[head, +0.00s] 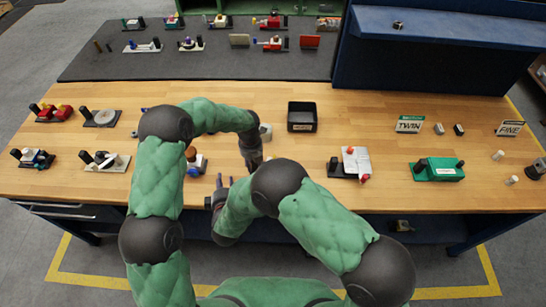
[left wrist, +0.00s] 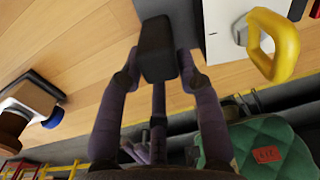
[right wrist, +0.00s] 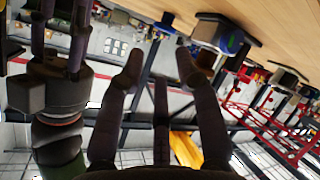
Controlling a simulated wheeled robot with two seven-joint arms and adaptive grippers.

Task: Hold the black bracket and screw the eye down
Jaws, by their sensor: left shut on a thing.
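The black bracket (left wrist: 157,48) stands between the fingers of my left gripper (left wrist: 158,80), which is shut on it. The yellow eye cannot be made out there. My right gripper (right wrist: 158,68) is open and empty, near the bench's front edge, apart from the eye.
A small unit with a blue part (head: 195,160) sits left of my grippers. A black bin (head: 302,116) stands behind them to the right. A grey-and-red unit (head: 352,163) and a green box (head: 437,169) are farther right. Several fixtures stand on the left of the bench.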

